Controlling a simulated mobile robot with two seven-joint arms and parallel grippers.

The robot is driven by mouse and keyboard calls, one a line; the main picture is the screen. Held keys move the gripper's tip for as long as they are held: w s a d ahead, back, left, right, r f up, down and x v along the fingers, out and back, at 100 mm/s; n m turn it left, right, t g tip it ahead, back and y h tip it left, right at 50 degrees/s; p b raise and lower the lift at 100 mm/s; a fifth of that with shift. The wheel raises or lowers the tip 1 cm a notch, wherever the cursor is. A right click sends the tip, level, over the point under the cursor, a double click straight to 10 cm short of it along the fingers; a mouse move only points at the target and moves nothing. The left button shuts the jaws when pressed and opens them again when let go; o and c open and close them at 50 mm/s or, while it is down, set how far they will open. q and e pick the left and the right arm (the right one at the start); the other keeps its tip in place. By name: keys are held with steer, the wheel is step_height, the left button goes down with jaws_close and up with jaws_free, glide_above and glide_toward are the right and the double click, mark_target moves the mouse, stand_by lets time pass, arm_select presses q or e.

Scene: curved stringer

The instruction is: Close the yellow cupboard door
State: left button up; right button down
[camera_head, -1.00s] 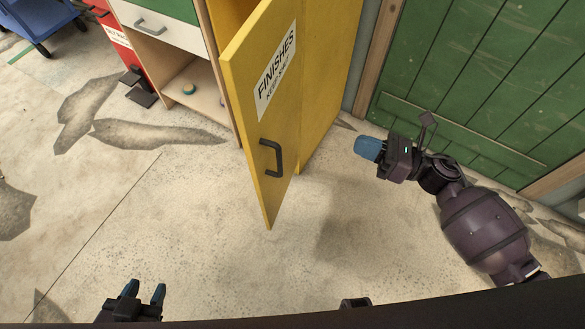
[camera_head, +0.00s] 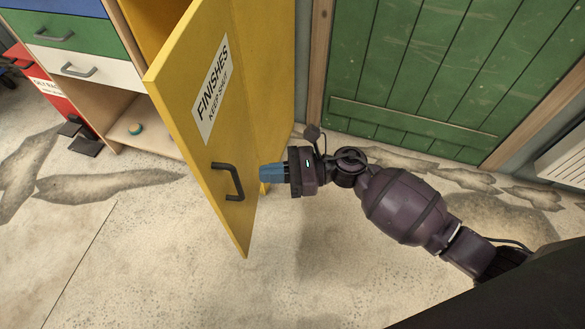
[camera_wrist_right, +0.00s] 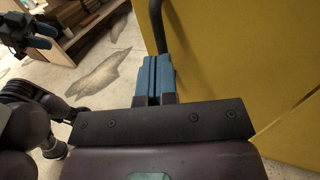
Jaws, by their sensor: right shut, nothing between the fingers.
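The yellow cupboard door (camera_head: 185,110) stands open, swung out from the cupboard. Its outer face carries a sign reading "FINISHES KEEP SHUT" and a dark handle (camera_head: 237,182). My right gripper (camera_head: 264,173) is shut and empty, on the outer-face side, just right of the handle in the head view. In the right wrist view its blue fingertips (camera_wrist_right: 155,70) are together, with the dark handle (camera_wrist_right: 157,25) just beyond them. I cannot tell whether they touch the door. My left gripper (camera_wrist_right: 40,35) shows only in the right wrist view, its two blue fingers apart.
Left of the door is a drawer unit with a white drawer (camera_head: 85,66) and an open lower shelf holding a small round object (camera_head: 135,129). A red bin (camera_head: 45,88) stands further left. A green plank door (camera_head: 420,70) is behind my right arm. The front floor is clear.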

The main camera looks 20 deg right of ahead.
steer(key=shift+x, duration=2)
steer(key=shift+a, duration=0.15)
